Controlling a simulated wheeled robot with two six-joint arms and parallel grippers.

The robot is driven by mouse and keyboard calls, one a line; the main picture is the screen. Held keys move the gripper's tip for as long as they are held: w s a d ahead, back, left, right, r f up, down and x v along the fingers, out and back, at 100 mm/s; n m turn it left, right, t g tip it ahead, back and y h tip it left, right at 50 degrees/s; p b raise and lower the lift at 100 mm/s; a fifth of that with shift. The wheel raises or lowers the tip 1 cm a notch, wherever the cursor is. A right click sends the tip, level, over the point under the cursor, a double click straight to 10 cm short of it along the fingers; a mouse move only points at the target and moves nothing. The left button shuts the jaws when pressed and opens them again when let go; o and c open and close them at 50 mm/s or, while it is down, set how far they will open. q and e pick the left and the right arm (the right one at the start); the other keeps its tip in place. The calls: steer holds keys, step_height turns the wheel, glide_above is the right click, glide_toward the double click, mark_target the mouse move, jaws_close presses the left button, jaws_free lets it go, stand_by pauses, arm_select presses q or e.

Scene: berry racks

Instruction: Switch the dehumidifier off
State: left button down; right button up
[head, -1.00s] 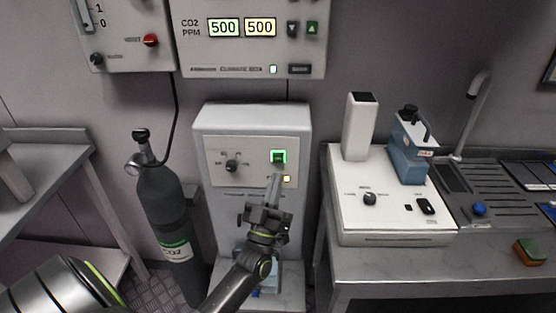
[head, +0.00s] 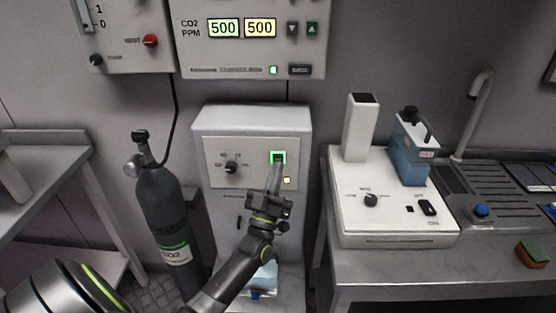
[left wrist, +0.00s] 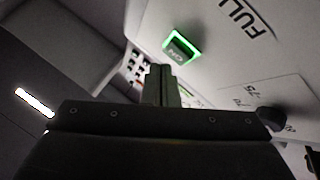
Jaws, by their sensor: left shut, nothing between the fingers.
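The dehumidifier (head: 252,118) is the white box in the middle of the head view. Its front panel has a dark knob (head: 232,167) on the left and a square switch (head: 278,156) with a lit green frame on the right. A small pale lamp (head: 286,180) glows below the switch. In the left wrist view the green-framed switch (left wrist: 180,48) reads ON, and FULL is printed beside it. My left gripper (head: 276,168) is shut and empty, its tips at the switch's lower edge; I cannot tell whether they touch it. My right gripper is not in view.
A CO2 cylinder (head: 164,205) stands left of the dehumidifier. A controller box (head: 252,45) hangs above it. On the right, a bench (head: 370,262) carries a white device (head: 390,222) with a blue bottle (head: 412,150).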

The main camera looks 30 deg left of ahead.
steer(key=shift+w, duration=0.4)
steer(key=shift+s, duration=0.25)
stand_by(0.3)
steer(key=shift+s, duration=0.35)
arm_select(q)
steer(key=shift+w, duration=0.15)
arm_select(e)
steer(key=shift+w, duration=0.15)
arm_select(q)
steer(key=shift+w+a, duration=0.2)
steer(key=shift+w, duration=0.05)
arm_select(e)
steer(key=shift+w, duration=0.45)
